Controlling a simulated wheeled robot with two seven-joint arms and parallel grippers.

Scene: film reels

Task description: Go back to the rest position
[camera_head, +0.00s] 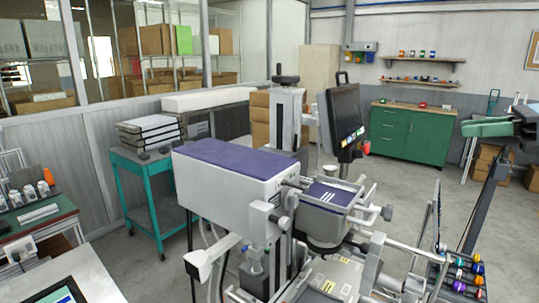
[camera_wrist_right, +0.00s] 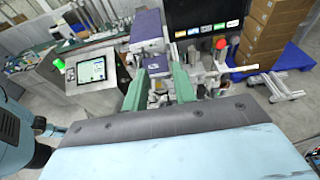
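My right gripper (camera_head: 488,128) reaches in from the right edge of the head view, held in the air in front of the green cabinet. In the right wrist view its two green fingers (camera_wrist_right: 159,72) stand apart with nothing gripped between them; parts of the machine show beyond the gap. My left gripper is in neither view. Several small coloured reels (camera_head: 465,265) sit in a rack at the lower right of the head view, below the right gripper and apart from it.
A large white machine with a purple top (camera_head: 215,160) fills the centre, with a black monitor (camera_head: 342,120) behind it. A teal cart (camera_head: 130,165) stands left. A green cabinet (camera_head: 412,135) stands at the back wall. Open floor (camera_head: 400,180) lies between machine and cabinet.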

